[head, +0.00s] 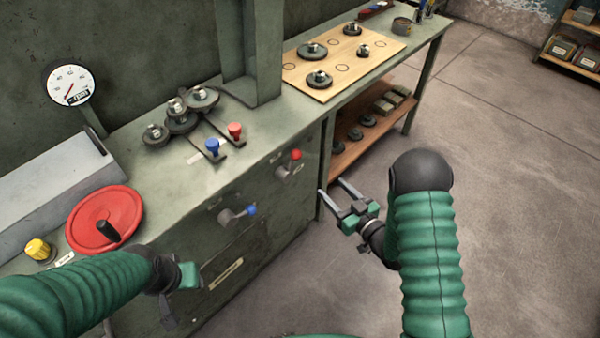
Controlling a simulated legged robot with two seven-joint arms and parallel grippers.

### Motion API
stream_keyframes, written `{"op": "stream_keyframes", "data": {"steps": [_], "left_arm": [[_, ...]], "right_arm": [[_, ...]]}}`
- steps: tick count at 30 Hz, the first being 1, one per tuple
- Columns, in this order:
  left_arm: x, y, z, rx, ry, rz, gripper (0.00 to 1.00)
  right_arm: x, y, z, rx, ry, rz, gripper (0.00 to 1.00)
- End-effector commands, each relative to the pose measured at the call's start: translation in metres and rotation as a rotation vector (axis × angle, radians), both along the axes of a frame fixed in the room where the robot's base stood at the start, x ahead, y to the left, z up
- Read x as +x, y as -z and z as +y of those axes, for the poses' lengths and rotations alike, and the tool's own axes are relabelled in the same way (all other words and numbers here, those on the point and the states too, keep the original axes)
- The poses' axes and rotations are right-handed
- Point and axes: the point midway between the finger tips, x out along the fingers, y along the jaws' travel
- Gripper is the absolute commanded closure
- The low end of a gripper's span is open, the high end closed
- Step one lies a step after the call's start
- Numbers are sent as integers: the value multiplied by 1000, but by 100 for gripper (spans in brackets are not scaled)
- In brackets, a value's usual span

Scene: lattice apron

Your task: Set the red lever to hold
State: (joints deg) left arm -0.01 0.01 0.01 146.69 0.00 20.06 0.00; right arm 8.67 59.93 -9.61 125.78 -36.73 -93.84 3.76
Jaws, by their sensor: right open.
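A red-knobbed lever (295,156) sits on a grey pivot on the cabinet's front face, near the top edge. Another red-topped handle (235,130) stands upright on the bench top, beside a slotted plate. I cannot read any hold marking. My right gripper (332,187) is open and empty, to the right of and below the front red lever, apart from it in the picture. Its two fingers point up and left. My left gripper (176,305) is low in front of the cabinet; its fingers are mostly hidden, so its opening cannot be told.
A red handwheel (104,218), yellow knob (39,250), gauge (70,84) and gears (178,118) lie left. A wooden board (325,80) lies behind.

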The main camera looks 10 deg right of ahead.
Motion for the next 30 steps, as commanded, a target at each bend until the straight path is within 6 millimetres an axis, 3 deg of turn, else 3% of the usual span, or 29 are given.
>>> {"op": "stream_keyframes", "data": {"steps": [1, 5, 8, 24, 30], "left_arm": [[0, 10, 0, 0, 0, -1, 64], [0, 10, 0, 0, 0, -1, 64], [0, 11, 0, 0, 0, -1, 64], [0, 31, 0, 0, 0, -1, 64], [0, 33, 0, 0, 0, -1, 64]], "right_arm": [[-5, 11, 1, 28, -16, -29, 45], [-8, 7, 4, 64, -39, -77, 45], [2, 5, 10, 63, -42, -81, 45], [122, 6, 66, 64, -39, -79, 45], [141, 6, 74, 64, -38, -76, 45]]}}
